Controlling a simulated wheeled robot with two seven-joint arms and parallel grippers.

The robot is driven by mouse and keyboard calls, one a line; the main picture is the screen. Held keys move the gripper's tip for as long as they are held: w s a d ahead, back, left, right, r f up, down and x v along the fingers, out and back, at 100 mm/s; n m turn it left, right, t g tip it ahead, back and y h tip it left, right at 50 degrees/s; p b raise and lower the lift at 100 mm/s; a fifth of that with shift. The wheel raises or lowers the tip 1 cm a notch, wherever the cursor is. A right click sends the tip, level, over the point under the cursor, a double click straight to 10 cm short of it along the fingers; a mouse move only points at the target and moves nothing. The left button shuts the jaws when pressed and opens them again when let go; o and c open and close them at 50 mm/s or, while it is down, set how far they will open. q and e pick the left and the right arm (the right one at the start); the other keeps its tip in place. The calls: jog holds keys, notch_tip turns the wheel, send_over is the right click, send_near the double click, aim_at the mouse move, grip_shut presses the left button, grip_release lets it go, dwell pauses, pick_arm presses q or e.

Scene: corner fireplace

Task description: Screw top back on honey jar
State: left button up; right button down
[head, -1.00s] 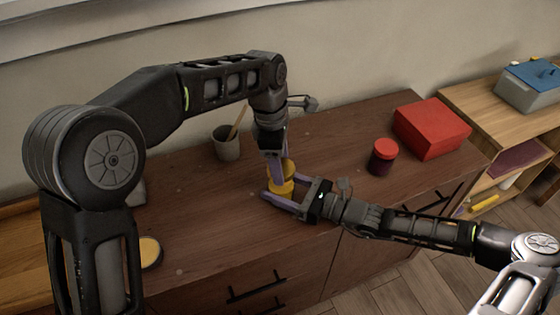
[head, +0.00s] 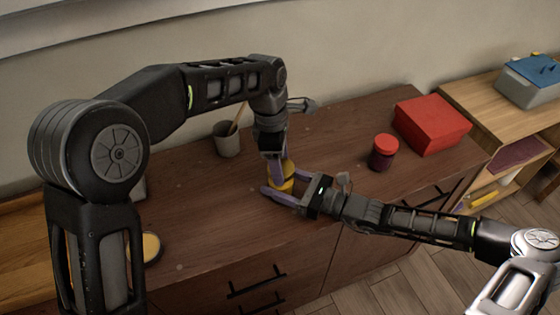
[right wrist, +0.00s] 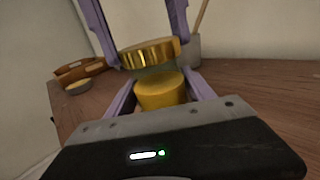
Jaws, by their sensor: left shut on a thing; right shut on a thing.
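The honey jar (right wrist: 160,92) is a small clear jar with yellow honey, upright above or on the brown cabinet top. Its gold lid (right wrist: 150,52) sits at its mouth, with a clear band of glass showing between lid and honey. I cannot tell how far it is threaded. My left gripper (right wrist: 140,40) comes from above, its purple fingers on either side of the lid. My right gripper (head: 283,194) comes in level from the right, shut around the jar body. In the head view the jar (head: 287,184) is partly hidden by both grippers.
A grey cup with a wooden stick (head: 228,143) stands behind, to the left. A dark red jar with a red lid (head: 384,152) and a red box (head: 431,124) stand to the right. A round yellow-topped container (head: 151,246) is near the left front. The front middle is clear.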

pick_arm(q)
jog(key=shift+f, duration=0.55)
dwell(0.4)
